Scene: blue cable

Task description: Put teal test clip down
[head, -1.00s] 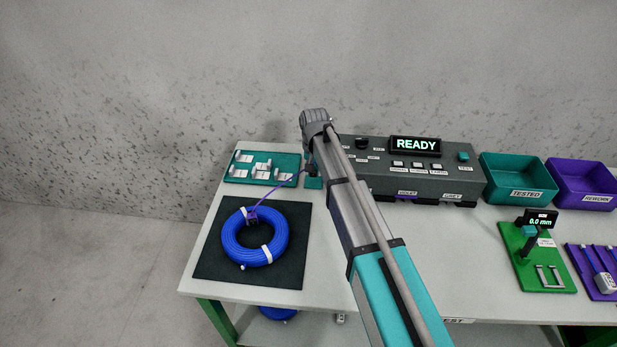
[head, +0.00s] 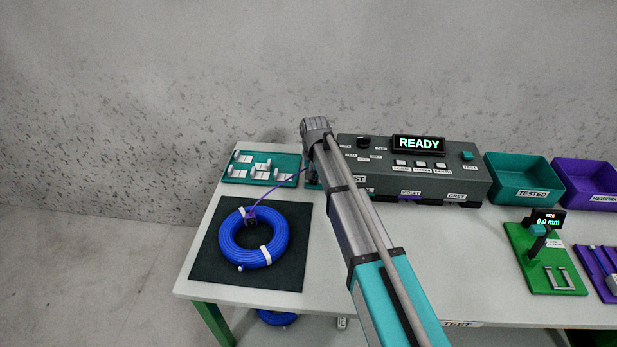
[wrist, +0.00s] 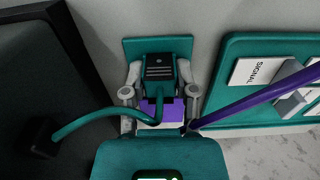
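In the wrist view the teal test clip (wrist: 160,68), dark teal with ribbed stripes, sits between the two grey fingers of my gripper (wrist: 160,78), which look closed on its sides. The clip is over a small teal square pad (wrist: 132,46); I cannot tell whether it touches the pad. A teal lead (wrist: 85,122) curves from the clip to a dark box side at left. A small violet block (wrist: 165,110) shows between the fingers, nearer the camera. In the head view my arm hides the clip and most of the gripper.
A violet lead (head: 277,187) runs from the blue coil (head: 229,240) toward the gripper. A teal board (head: 233,182) with white labelled holders is left of the pad. The grey tester (head: 465,180), showing READY, stands close on the right. Teal (head: 525,198) and violet (head: 580,207) bins are farther right.

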